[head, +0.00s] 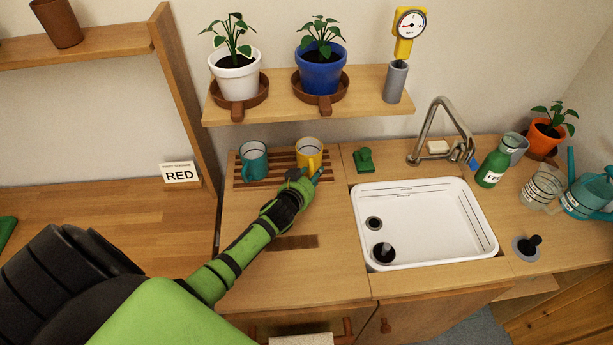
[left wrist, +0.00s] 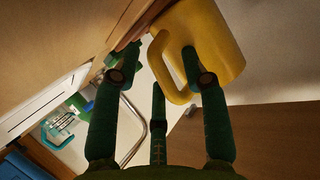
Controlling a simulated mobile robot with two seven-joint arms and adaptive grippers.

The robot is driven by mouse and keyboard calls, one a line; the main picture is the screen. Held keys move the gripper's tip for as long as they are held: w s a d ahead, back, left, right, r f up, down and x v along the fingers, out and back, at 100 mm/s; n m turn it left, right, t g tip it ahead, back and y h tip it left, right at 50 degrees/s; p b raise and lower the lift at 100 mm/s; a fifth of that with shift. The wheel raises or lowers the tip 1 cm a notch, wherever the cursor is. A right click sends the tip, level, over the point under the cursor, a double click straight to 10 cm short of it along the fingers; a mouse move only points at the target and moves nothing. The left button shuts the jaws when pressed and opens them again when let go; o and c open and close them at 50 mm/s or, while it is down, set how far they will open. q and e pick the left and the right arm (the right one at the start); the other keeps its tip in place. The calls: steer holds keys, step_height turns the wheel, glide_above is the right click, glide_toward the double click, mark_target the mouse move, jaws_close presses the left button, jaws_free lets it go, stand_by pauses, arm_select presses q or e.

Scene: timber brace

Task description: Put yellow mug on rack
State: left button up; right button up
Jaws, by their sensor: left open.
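The yellow mug (head: 309,150) appears upright on the slatted wooden rack (head: 284,180), at the rack's right side. My left gripper (head: 306,177) is at the near side of the mug, and its fingers partly hide the mug's lower part. In the left wrist view the yellow mug (left wrist: 222,38) is just ahead of the open left gripper (left wrist: 155,62). Its handle reaches into the space between the fingers, close to the right finger; I cannot tell whether they touch. My right gripper is not in view.
A teal mug (head: 254,164) stands on the rack's left side. A shelf (head: 281,112) with potted plants hangs above. A green object (head: 364,160) and the white sink (head: 440,225) lie to the right. The counter in front of the rack is mostly clear.

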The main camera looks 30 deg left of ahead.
arm_select(q)
steer(key=shift+s+r, duration=0.15)
steer(key=shift+s, duration=0.2)
steer(key=v, duration=1.1)
steer(key=shift+s, duration=0.15)
